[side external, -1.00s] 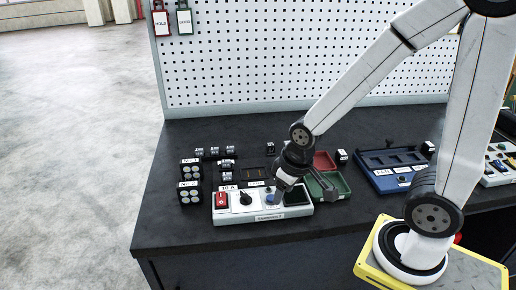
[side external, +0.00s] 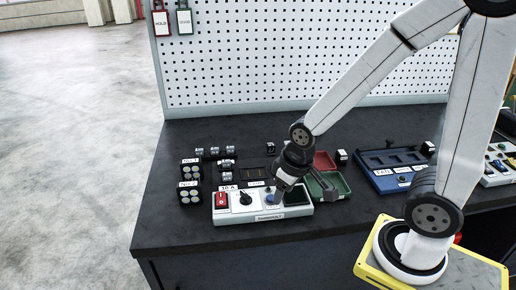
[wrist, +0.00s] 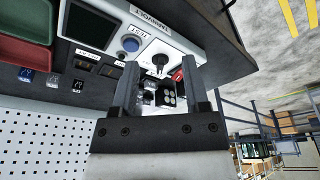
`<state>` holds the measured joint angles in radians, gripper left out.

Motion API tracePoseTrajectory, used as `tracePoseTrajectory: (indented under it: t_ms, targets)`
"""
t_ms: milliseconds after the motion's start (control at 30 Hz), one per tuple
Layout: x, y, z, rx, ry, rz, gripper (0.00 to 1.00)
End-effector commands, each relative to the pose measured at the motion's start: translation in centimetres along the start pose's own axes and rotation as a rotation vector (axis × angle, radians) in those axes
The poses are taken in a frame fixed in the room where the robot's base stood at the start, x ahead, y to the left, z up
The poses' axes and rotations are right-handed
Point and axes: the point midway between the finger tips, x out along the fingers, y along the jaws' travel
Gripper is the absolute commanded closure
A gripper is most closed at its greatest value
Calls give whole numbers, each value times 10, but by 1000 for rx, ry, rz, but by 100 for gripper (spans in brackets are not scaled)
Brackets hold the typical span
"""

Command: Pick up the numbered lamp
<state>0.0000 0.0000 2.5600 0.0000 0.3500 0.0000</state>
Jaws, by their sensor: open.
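I cannot tell which piece is the numbered lamp. Several small black blocks with white labels (side external: 214,151) stand at the back left of the bench. Similar labelled blocks (side external: 227,164) stand nearer, and a lone one (side external: 270,147) stands farther right. Two black units marked No.1 (side external: 190,169) and No.2 (side external: 189,192) have round pale discs. My gripper (side external: 284,186) is low over the right part of the white tester (side external: 262,217). In the wrist view my gripper (wrist: 160,78) is open, with no object clearly held. A disc-faced black block (wrist: 166,96) shows beyond its fingers.
The tester has a red switch (side external: 221,200), a black knob (side external: 245,198) and a blue button (wrist: 130,44). Red (side external: 324,160) and green (side external: 335,185) bins stand right of my gripper, then a blue tray (side external: 382,183). A pegboard (side external: 300,60) rises behind. The bench's front left is clear.

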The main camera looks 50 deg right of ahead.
Motion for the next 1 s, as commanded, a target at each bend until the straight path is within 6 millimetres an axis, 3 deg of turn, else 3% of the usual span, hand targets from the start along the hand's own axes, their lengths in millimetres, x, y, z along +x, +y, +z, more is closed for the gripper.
tracePoseTrajectory:
  t_ms: [67, 200, 467, 633, 767, 1000]
  targets:
    - [0, 0, 0, 0, 0, 0, 41]
    - [0, 0, 0, 0, 0, 0, 0]
    - [0, 0, -1, 4, 0, 0, 0]
    - [1, 1, -12, 68, -1, -3, 0]
    - [4, 2, -32, 192, -4, -10, 0]
    - [14, 6, -93, 574, -17, -34, 0]
